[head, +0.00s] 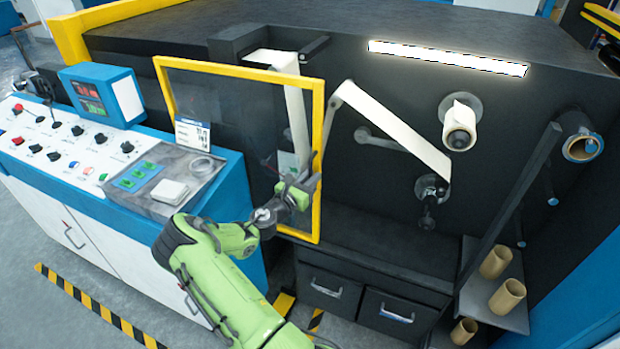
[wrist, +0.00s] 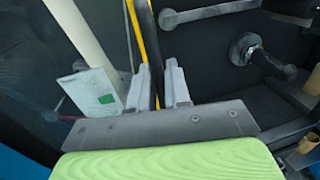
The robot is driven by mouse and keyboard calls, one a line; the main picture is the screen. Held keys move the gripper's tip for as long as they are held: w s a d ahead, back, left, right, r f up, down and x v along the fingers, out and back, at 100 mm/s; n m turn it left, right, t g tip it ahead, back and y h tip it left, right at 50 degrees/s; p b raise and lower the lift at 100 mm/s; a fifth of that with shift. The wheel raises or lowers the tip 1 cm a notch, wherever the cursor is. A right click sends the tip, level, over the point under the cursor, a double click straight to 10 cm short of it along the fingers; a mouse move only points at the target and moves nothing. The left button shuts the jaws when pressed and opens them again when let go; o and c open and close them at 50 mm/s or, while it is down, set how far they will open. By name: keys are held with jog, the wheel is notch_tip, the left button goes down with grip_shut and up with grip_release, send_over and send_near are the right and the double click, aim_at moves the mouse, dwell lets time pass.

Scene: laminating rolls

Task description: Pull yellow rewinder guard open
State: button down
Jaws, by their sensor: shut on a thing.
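The yellow rewinder guard (head: 239,72) is a yellow frame with a clear pane, standing upright in front of the left part of the dark machine. My gripper (head: 308,185) is at the lower part of the guard's right-hand upright. In the wrist view my gripper (wrist: 161,85) has its two grey fingers on either side of a dark bar (wrist: 155,60) that runs beside the yellow edge (wrist: 139,30). The fingers are shut on it. The fingers partly hide the gripped part.
A blue and white control console (head: 90,150) stands to the left. A white web strip (head: 390,130), a small roll (head: 459,127) and a handwheel (head: 430,187) are to the right. Cardboard cores (head: 495,262) sit on a shelf at lower right. Drawers (head: 390,312) lie below.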

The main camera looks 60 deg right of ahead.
jog(key=c, duration=1.3)
grip_release()
jog(key=shift+c, duration=0.2)
jog(key=a, duration=1.5)
jog(key=shift+w+a+p, duration=0.3)
jog(key=shift+a, duration=0.1)
